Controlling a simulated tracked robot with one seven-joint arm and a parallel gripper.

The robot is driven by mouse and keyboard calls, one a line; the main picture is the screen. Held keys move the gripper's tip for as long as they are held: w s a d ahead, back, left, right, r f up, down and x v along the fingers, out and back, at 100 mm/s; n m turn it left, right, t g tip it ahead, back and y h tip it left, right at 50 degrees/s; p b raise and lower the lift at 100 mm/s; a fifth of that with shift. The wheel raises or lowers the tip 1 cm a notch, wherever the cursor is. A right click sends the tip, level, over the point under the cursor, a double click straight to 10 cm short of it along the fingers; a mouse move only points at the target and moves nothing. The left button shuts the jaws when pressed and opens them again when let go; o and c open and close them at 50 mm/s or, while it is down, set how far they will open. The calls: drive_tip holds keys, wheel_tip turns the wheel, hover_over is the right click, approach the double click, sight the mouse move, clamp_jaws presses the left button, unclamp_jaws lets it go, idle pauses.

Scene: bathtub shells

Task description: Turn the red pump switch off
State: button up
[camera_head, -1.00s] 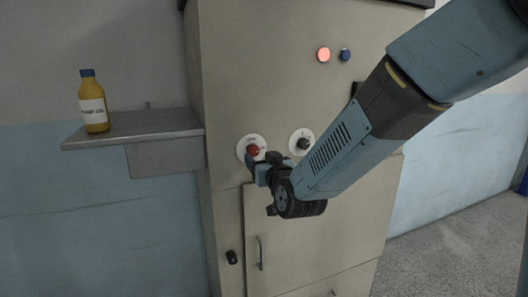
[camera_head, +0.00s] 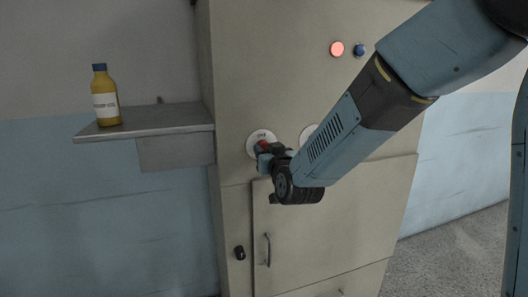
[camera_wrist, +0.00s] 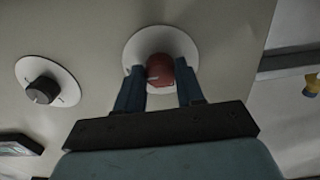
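The red pump switch (camera_wrist: 160,72) is a round red knob on a white disc (camera_wrist: 131,52) on the beige cabinet front. A pale pointer mark shows at its left side in the wrist view. In the head view the red knob (camera_head: 263,145) is mostly hidden by my gripper (camera_head: 264,158); small lettering shows on the disc above it. In the wrist view the two fingers of my gripper (camera_wrist: 161,82) are apart, one on each side of the knob. I cannot tell whether they touch it.
A black knob (camera_wrist: 42,91) on its own white disc is left of the red one in the wrist view. A lit red lamp (camera_head: 337,49) and a blue button (camera_head: 359,50) sit higher up. A shelf (camera_head: 165,118) with a yellow bottle (camera_head: 105,100) juts out at left.

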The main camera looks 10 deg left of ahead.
drive_tip(key=c, duration=0.5)
drive_tip(key=shift+s+a, duration=0.1)
drive_tip(key=shift+a, duration=0.15)
drive_tip(key=shift+d, duration=0.1)
drive_tip(key=shift+n, duration=0.8)
drive_tip(key=n, duration=1.6)
drive_tip(key=shift+d+f, duration=0.1)
drive_tip(key=shift+f, duration=0.05)
drive_tip(key=shift+n, duration=0.4)
